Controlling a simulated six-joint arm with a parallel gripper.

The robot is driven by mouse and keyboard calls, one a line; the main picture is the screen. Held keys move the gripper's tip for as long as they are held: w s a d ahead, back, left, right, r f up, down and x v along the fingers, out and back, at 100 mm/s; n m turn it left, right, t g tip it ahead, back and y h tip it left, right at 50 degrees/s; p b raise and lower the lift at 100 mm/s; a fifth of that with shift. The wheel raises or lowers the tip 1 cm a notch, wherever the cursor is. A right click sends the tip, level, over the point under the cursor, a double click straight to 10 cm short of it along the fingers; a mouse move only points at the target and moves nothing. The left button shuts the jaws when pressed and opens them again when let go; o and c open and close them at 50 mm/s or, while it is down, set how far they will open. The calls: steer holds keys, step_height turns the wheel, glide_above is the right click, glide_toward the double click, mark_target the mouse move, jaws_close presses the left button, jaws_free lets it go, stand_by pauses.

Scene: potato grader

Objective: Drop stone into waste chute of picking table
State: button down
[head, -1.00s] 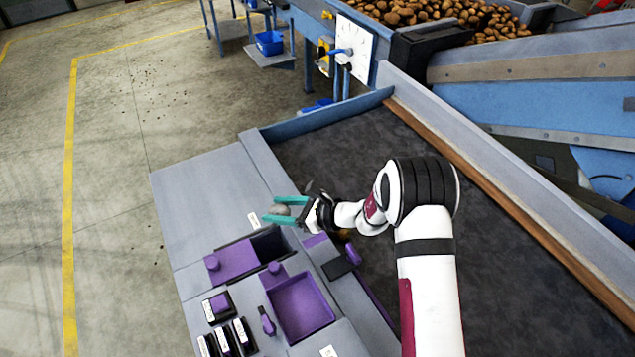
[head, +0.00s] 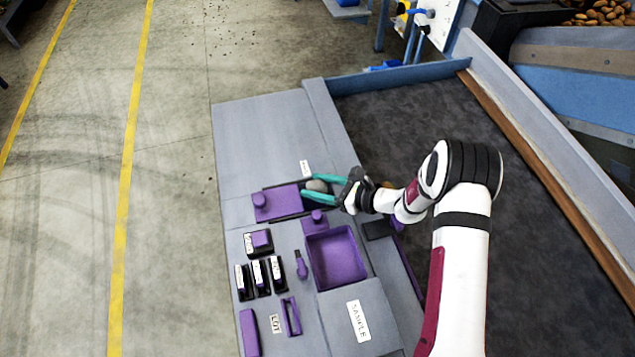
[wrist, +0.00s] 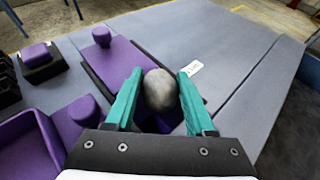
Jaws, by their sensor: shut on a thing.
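My gripper (head: 322,189) has teal fingers and is shut on a grey stone (head: 317,185). In the wrist view the stone (wrist: 160,90) sits between the two fingers. The waste chute (head: 308,207) is a dark opening in the grey picking table (head: 255,135), partly hidden by my gripper and the stone. A purple sliding lid (head: 280,203) with a round knob lies to the left of the opening. My gripper holds the stone over the opening, as far as the views show; its height above it is hard to judge.
A purple square tray (head: 335,258) stands just in front of the chute. Several small black and purple blocks (head: 259,276) and a purple handled tool (head: 301,265) lie to its left. A dark belt (head: 420,125) runs on the right. The table's far left part is clear.

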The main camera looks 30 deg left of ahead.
jaws_free()
stand_by(0.4)
steer(key=shift+r, duration=0.15)
steer(key=shift+r, duration=3.4)
